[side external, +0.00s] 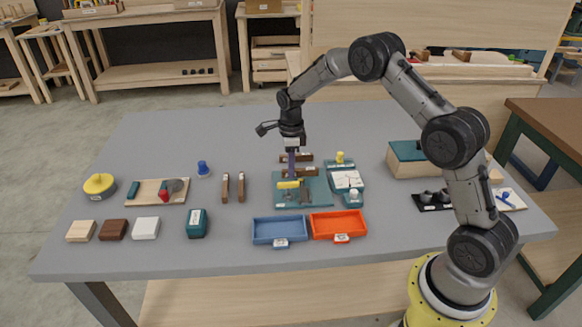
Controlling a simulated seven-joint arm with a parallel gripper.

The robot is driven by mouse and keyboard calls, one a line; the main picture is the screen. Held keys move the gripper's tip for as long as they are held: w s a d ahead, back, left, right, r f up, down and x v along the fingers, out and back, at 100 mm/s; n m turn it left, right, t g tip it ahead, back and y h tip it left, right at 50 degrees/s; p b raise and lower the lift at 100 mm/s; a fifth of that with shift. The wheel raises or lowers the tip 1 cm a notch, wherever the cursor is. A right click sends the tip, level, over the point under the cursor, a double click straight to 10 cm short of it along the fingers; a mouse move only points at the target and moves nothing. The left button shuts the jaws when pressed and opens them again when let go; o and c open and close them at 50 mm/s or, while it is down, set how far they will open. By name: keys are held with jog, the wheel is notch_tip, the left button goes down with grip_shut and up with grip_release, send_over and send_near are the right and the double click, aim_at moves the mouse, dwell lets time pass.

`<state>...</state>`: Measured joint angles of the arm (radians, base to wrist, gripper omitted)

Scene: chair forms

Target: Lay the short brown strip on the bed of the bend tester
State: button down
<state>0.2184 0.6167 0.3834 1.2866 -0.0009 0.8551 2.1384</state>
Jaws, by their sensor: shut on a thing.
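My gripper (291,177) points straight down over the bend tester, its slim purple-grey fingers low above the teal bed (317,197). It is shut on a short brown strip (307,172), which lies crosswise at the fingertips. The fingers hide part of the strip. I cannot tell whether it touches the bed. Another brown piece (302,157) shows just behind the fingers. A yellow bar (287,185) lies on the tester in front of the fingertips.
Two brown strips (241,187) stand left of the tester. A blue tray (280,230) and an orange tray (338,225) are in front. A teal device (346,180) is close on the right. The grey table (180,130) is clear at the back left.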

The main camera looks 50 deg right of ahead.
jog(key=shift+f, duration=0.3)
jog(key=shift+c, duration=1.5)
grip_release()
jog(key=shift+r, duration=0.1)
jog(key=shift+r, duration=3)
jog(key=shift+a, duration=0.1)
